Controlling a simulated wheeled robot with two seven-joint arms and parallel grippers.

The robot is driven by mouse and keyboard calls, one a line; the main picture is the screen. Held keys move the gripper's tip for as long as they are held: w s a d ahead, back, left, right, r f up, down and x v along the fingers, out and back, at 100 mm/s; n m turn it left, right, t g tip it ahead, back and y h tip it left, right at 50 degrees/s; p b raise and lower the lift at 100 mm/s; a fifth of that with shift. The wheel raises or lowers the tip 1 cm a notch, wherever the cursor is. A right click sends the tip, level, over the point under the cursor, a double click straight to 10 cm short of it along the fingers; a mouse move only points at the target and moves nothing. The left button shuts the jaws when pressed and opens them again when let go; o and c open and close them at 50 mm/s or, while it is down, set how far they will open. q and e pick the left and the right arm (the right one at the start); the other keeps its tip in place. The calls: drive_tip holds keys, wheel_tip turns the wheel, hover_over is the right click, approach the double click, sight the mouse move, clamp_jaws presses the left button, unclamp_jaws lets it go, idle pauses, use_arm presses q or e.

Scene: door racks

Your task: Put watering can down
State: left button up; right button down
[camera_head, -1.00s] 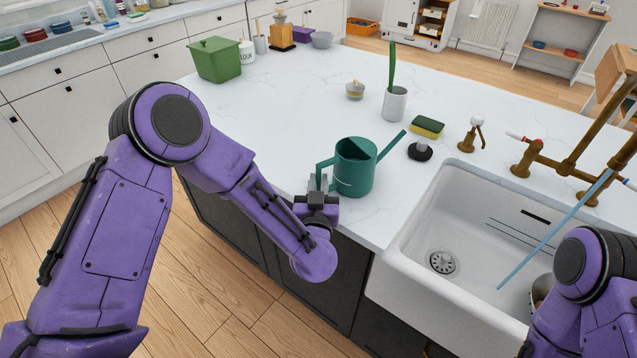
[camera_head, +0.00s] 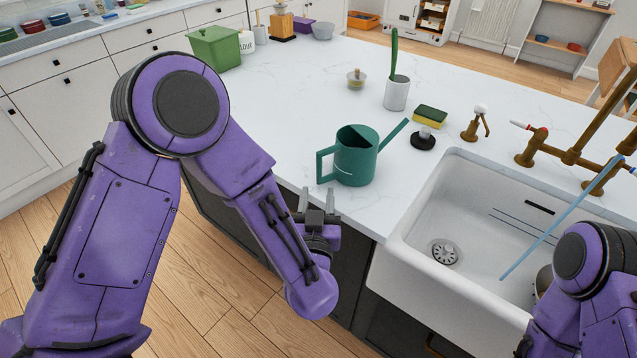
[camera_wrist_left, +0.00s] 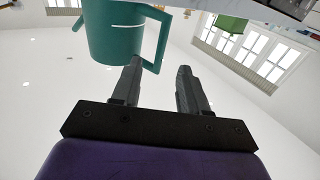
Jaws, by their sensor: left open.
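The green watering can (camera_head: 355,158) stands upright on the white countertop, left of the sink, with its spout to the right and its handle to the left. My left gripper (camera_head: 318,199) is open and empty at the counter's front edge, just in front of the can's handle and apart from it. In the left wrist view the can (camera_wrist_left: 112,38) appears at the top left, with its handle beyond the two spread fingers of the left gripper (camera_wrist_left: 158,80). Of my right arm only a purple part shows at the lower right; its gripper is out of view.
The white sink (camera_head: 410,222) lies right of the can, with a blue stick (camera_head: 560,220) over it. A sponge (camera_head: 430,117), a white cup (camera_head: 396,93) and a small jar (camera_head: 356,78) stand behind. A green bin (camera_head: 215,48) stands far left. The counter left of the can is clear.

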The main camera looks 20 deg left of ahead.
use_arm(q)
drive_tip(key=v, duration=0.4)
drive_tip(key=shift+a, duration=0.1)
drive_tip(key=s+a+f+g+h, duration=0.1)
drive_tip(key=s+a+f+g, duration=0.2)
drive_tip(key=f, duration=0.4)
drive_tip(key=s+a+f+g, duration=0.2)
drive_tip(key=s+a+f, duration=0.1)
drive_tip(key=f, duration=0.5)
drive_tip(key=s+a+f+g+h, duration=0.1)
drive_tip(key=s+a+f+g, duration=0.2)
drive_tip(key=f, duration=0.4)
drive_tip(key=s+a+f+n+g+y, duration=0.1)
drive_tip(key=s+a+f+n+g, duration=0.2)
drive_tip(key=s, duration=1.1)
drive_tip(key=a+f+g, duration=0.3)
drive_tip(key=a+f, duration=0.2)
drive_tip(key=shift+n, duration=0.4)
drive_tip(key=shift+s, duration=0.15)
